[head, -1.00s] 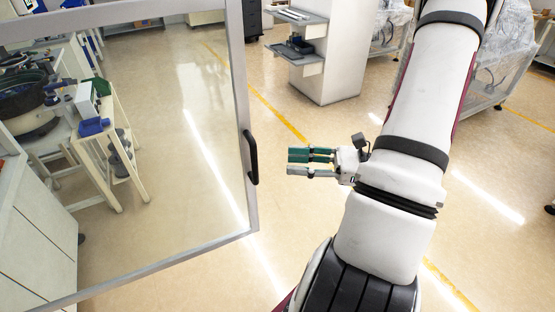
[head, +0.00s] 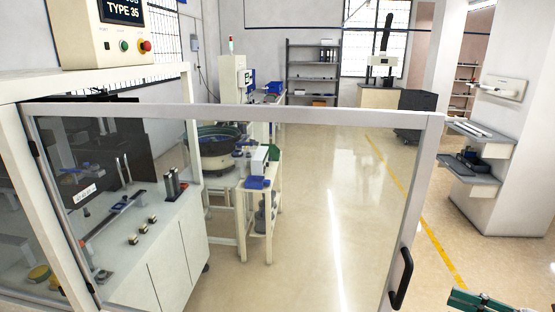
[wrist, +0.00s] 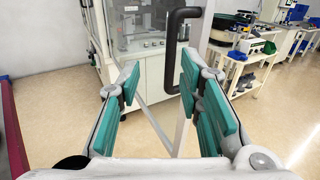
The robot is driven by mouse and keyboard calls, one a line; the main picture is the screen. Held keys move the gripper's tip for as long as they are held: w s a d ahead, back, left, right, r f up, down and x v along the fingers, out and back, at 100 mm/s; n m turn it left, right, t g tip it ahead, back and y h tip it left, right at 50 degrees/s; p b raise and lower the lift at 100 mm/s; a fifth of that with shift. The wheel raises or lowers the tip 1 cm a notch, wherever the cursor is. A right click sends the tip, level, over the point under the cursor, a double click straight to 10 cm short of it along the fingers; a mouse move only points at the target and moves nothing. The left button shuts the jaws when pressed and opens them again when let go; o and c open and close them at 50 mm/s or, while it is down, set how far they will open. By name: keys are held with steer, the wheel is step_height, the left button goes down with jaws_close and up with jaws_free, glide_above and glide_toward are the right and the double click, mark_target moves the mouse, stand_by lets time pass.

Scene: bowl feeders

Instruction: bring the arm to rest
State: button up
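My gripper (head: 485,302) shows at the lower right edge of the head view, with only its green-padded fingers in frame. In the wrist view my gripper (wrist: 160,82) has its two fingers spread wide apart with nothing between them, so it is open and empty. A black door handle (head: 402,279) on a framed clear door is left of the fingers in the head view, with a gap. In the wrist view the handle (wrist: 174,48) stands ahead, beyond the fingertips. The rest of my arm is out of the head view.
The clear door's frame (head: 300,113) stands open across the foreground. Behind it are a white cabinet (head: 165,258), a bowl feeder (head: 218,150) and a cream side table (head: 262,200). A pillar with grey shelves (head: 478,170) stands at the right. The floor between is clear.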

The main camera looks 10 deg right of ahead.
steer(key=s+a+r+n+g+h, duration=0.1)
steer(key=a+r+n+g+h, duration=0.15)
steer(key=a+n+g, duration=0.5)
steer(key=s+a+r+n+g+h, duration=0.1)
steer(key=a+r+n+g+h, duration=0.1)
steer(key=a+r+n+g, duration=0.35)
steer(key=a+r+n+t+h, duration=0.5)
steer(key=a+r+n+h, duration=0.1)
steer(key=n, duration=0.7)
steer(key=shift+r+n+t+h, duration=0.4)
steer(key=shift+r+h, duration=0.35)
steer(key=shift+h, duration=0.1)
